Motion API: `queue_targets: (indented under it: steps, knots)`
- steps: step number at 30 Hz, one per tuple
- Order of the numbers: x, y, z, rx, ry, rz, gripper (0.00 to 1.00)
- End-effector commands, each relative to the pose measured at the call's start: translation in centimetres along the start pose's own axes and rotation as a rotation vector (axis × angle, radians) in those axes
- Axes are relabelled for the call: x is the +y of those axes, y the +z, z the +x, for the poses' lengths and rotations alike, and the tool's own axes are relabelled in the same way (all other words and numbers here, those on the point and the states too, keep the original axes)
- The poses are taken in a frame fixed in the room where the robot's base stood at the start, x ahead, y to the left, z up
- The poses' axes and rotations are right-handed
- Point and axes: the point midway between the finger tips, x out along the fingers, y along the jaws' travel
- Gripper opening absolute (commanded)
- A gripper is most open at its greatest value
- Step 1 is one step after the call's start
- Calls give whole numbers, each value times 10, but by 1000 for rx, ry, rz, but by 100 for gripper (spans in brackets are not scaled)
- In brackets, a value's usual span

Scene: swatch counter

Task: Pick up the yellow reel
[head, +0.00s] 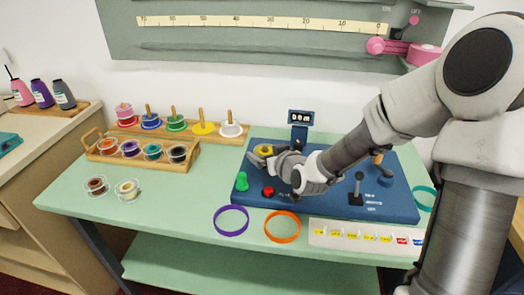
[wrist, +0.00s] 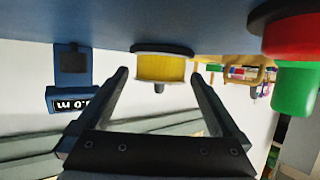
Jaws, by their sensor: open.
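The yellow reel (head: 264,149) sits on the blue machine (head: 338,212) near its back left, beside the small display. In the wrist view, which looks upside down, the yellow reel (wrist: 160,67) is on a dark round base. My gripper (head: 262,158) is at the reel and partly hides it in the head view. In the wrist view my gripper (wrist: 159,76) is open, one fingertip on each side of the reel with gaps showing. I cannot tell how far the tips reach past it.
A green knob (head: 242,181) and a red button (head: 268,191) stand in front of the gripper on the machine. The display (head: 299,118) rises behind. A wooden tray of reels (head: 140,165) and a peg rack stand left. Purple (head: 231,235) and orange rings lie in front.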

Motion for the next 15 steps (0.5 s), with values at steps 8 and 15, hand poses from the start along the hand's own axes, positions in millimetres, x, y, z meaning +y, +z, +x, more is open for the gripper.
queue_targets:
  steps: [8, 15]
  knots:
    - [0, 1, -1, -1, 0, 0, 100]
    - [0, 1, -1, -1, 0, 1, 60]
